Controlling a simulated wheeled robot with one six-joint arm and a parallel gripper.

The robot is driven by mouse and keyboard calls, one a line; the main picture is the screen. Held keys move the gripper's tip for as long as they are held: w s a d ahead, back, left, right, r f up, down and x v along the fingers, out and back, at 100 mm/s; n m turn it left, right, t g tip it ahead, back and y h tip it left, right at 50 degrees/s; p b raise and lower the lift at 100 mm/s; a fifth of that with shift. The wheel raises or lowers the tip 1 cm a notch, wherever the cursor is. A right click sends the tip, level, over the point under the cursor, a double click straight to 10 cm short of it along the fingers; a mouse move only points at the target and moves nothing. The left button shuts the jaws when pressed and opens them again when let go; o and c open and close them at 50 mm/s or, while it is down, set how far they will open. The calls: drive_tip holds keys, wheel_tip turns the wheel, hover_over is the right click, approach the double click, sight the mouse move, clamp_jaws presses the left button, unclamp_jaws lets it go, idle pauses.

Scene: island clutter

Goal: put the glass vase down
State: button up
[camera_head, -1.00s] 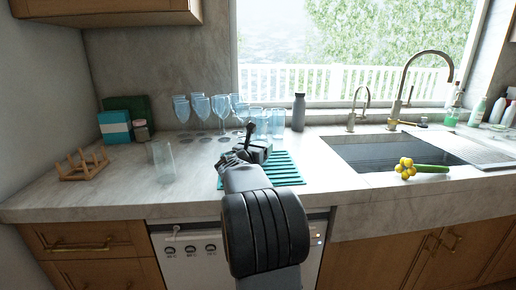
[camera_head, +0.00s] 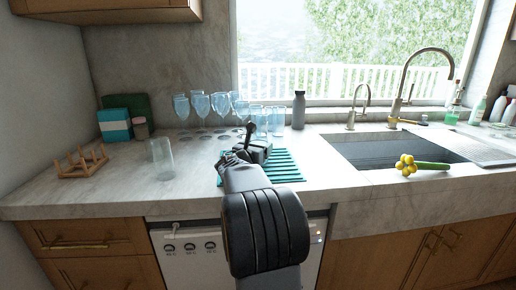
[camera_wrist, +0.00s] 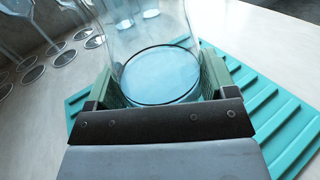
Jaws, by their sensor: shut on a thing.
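The glass vase (camera_wrist: 155,45) is clear, with a round, dark-rimmed base, and sits between the green fingers of my gripper (camera_wrist: 160,78) in the wrist view. The fingers are shut on it from both sides. Its upper part runs out of the wrist view. In the head view my gripper (camera_head: 256,150) is over the teal ribbed mat (camera_head: 286,165), and I cannot tell the vase apart from the glasses behind it. The mat also shows in the wrist view (camera_wrist: 270,120), beside and under the gripper. Whether the base touches a surface is unclear.
Several blue goblets (camera_head: 200,106) and tumblers (camera_head: 277,118) stand behind the gripper. A clear glass (camera_head: 160,158) stands on open counter to the left, near a wooden rack (camera_head: 82,163). A grey bottle (camera_head: 298,110) and the sink (camera_head: 385,150) are to the right.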

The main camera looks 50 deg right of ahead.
drive_tip(key=o, duration=1.4)
drive_tip(key=shift+f, duration=0.2)
drive_tip(key=v, duration=1.3)
drive_tip(key=shift+s+a+r+p, duration=0.2)
drive_tip(key=shift+a+p, duration=0.15)
drive_tip(key=shift+p, duration=0.05)
